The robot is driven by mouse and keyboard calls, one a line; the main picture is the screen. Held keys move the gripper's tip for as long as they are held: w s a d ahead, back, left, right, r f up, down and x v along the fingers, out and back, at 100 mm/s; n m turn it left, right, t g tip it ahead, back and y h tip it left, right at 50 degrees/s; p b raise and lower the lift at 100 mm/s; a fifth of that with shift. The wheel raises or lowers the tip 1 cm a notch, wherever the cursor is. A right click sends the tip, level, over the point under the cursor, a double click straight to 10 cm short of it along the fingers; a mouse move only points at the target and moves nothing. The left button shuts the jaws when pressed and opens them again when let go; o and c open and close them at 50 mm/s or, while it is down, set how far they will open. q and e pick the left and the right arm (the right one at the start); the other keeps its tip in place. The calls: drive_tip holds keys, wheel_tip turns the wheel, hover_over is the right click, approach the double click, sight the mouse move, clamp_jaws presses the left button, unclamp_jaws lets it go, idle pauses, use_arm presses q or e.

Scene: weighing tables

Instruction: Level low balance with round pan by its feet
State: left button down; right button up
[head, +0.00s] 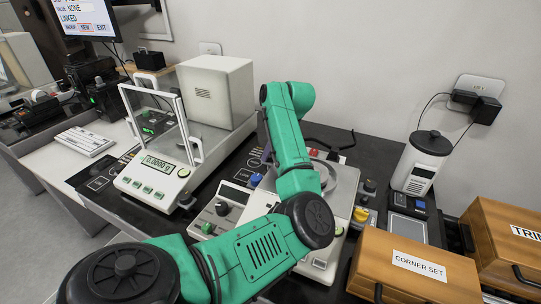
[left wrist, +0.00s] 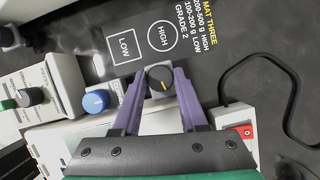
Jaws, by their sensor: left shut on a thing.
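The low white balance (head: 337,250) with its round grey pan (head: 345,183) stands at the centre of the head view, partly covered by my left arm. My left gripper (head: 267,154) is behind it, mostly hidden by the arm; a purple finger shows. In the left wrist view, the purple fingers of this gripper (left wrist: 158,74) are shut on a black knob (left wrist: 160,82) with a yellow mark, at the balance's edge. A blue knob (head: 255,180) is beside it, also in the left wrist view (left wrist: 96,102). A yellow knob (head: 360,214) and dark knob (head: 370,186) sit on the right side.
A grey control box (head: 213,222) stands close left of the balance. A glass-shielded balance (head: 150,185) is further left. A corner set box (head: 415,269) is close on the right, and a white canister (head: 420,165) behind it. A black cable (left wrist: 275,60) lies on the dark mat.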

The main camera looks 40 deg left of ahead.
use_arm(q)
drive_tip(key=shift+f+m+t+b, duration=0.3)
drive_tip(key=shift+m+b, duration=0.15)
drive_tip(key=shift+m, duration=0.05)
drive_tip(key=shift+r, duration=0.15)
drive_tip(key=shift+r+m, duration=0.15)
drive_tip(key=shift+m, duration=0.15)
drive_tip(key=shift+c, duration=2.2)
unclamp_jaws()
use_arm(e)
wheel_tip(320, 180, down, 2)
drive_tip(key=shift+d+f, duration=0.1)
use_arm(q)
drive_tip(key=v, duration=1.4)
drive_tip(key=shift+d+r+b, duration=0.2)
drive_tip(key=shift+r+b, duration=0.05)
drive_tip(key=shift+b, duration=0.05)
use_arm(e)
drive_tip(key=shift+f, duration=0.25)
use_arm(q)
drive_tip(key=shift+s, duration=0.1)
